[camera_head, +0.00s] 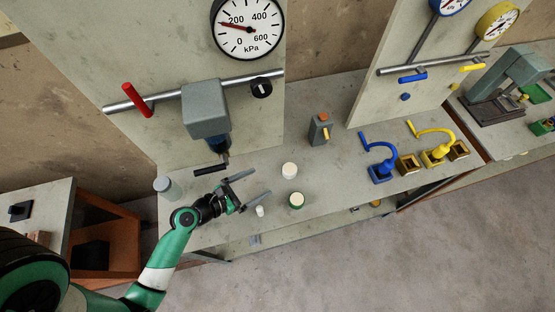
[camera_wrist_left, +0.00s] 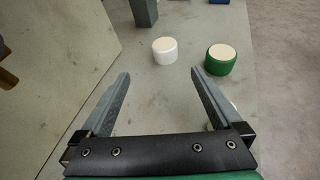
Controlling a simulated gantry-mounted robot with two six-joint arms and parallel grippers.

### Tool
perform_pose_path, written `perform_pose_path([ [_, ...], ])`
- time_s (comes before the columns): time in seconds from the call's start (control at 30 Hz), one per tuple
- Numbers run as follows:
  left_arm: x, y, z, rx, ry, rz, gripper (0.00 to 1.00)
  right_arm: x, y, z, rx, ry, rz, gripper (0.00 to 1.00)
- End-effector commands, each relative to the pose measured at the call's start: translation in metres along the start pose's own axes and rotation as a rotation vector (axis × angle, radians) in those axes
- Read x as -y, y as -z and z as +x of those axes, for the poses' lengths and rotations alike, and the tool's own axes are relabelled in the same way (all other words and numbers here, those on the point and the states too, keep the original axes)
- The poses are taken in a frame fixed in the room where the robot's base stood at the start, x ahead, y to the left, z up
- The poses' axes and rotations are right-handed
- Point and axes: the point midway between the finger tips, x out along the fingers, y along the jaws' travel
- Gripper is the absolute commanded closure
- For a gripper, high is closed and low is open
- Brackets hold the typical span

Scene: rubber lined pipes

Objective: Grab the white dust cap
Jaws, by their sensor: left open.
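The white dust cap (camera_head: 289,170) is a short white cylinder with a cream top, standing on the grey bench. In the left wrist view the white cap (camera_wrist_left: 164,52) stands beyond the fingertips, roughly in line with the gap between them. My left gripper (camera_head: 262,181) is open and empty over the bench, left of the cap and apart from it. Its two grey fingers also show in the left wrist view (camera_wrist_left: 160,72). My right gripper is not in view.
A green cap (camera_head: 296,201) with a cream top stands close to the white one. A small white piece (camera_head: 260,211) lies near the lower finger. A grey box with an orange button (camera_head: 320,130) stands behind. Blue (camera_head: 380,168) and yellow (camera_head: 434,155) hooked fittings stand to the right.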

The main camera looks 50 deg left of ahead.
Motion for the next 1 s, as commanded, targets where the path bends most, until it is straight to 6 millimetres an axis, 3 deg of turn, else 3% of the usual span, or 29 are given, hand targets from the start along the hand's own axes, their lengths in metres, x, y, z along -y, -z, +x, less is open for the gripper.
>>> perform_pose_path([
  [0.17,0.003,0.007,-0.001,-0.008,0.002,-0.051,0.01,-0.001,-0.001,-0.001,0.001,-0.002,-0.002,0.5],
  [0.5,0.003,0.008,0.056,-0.007,0.003,-0.044,0.01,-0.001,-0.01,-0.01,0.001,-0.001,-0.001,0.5],
  [0.77,0.003,0.008,0.069,-0.007,0.002,-0.043,0.01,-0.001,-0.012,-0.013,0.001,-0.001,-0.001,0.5],
  [1.0,0.005,0.01,0.108,-0.007,0.003,-0.042,0.01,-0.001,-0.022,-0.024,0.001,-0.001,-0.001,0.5],
])
